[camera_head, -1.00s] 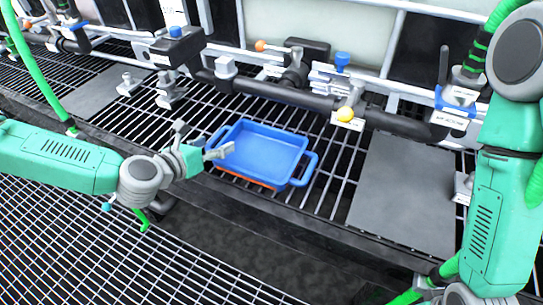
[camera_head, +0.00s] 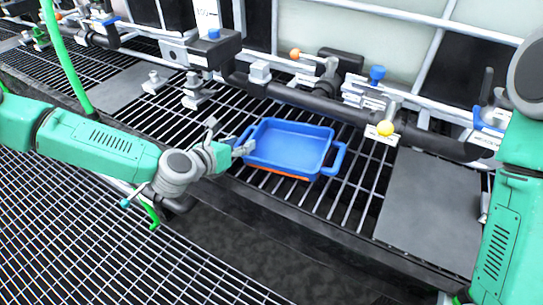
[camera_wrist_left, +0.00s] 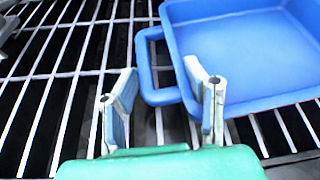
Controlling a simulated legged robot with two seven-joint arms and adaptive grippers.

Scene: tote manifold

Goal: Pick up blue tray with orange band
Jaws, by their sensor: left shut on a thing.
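The blue tray (camera_head: 291,147) is on or just above the metal grating, open side up. A strip of its orange band (camera_head: 282,173) shows low on the near side. The tray (camera_wrist_left: 240,60) also fills the upper right of the left wrist view, with a loop handle (camera_wrist_left: 147,75) on its left side. My left gripper (camera_head: 228,137) is at the tray's left end. In the left wrist view the gripper (camera_wrist_left: 165,90) has one finger on each side of the handle's near part, shut on the tray. My right gripper is out of view.
A grey plate (camera_head: 432,205) lies to the right on the grating (camera_head: 345,205). Small metal fittings (camera_head: 197,92) stand to the left.

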